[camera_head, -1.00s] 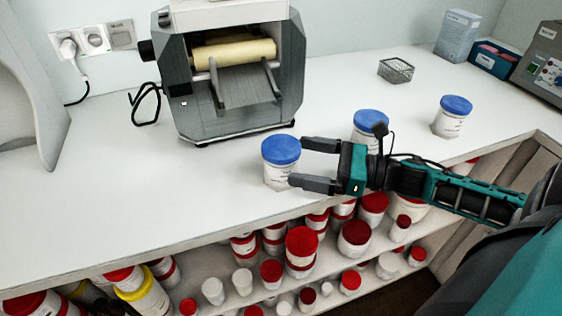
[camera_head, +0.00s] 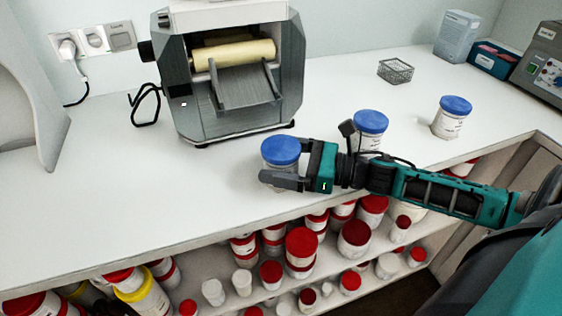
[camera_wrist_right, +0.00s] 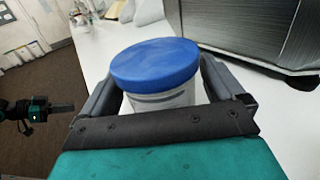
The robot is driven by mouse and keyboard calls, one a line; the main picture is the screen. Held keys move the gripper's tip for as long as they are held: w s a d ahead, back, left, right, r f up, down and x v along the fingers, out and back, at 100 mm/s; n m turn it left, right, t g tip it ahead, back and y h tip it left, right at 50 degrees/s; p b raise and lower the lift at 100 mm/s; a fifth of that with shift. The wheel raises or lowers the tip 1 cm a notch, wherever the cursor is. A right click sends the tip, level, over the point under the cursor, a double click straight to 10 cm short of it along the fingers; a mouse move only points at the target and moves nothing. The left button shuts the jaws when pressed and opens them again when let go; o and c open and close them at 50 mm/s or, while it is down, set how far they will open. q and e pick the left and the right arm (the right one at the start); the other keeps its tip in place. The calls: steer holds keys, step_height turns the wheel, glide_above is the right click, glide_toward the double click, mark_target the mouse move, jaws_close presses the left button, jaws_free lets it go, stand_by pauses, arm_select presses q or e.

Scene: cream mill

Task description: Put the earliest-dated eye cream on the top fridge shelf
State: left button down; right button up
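Three white jars with blue lids stand on the white counter: a left jar (camera_head: 281,152), a middle jar (camera_head: 370,124) and a right jar (camera_head: 451,117). Their label dates are too small to read. My right gripper (camera_head: 284,164) is around the left jar, one finger on each side. The right wrist view shows this jar (camera_wrist_right: 155,68) upright between the fingers, with what look like narrow gaps, so the gripper seems open. My left gripper (camera_wrist_right: 62,107) shows small at the left of the right wrist view; its opening is unclear. No fridge is in view.
A grey roller mill (camera_head: 238,88) stands just behind the left jar. A wire basket (camera_head: 395,71) and boxes are at the back right. Shelves below the counter hold several red-lidded jars (camera_head: 301,245). The left of the counter is clear.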

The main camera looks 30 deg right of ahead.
steer(key=c, duration=1.1)
steer(key=shift+r, duration=0.15)
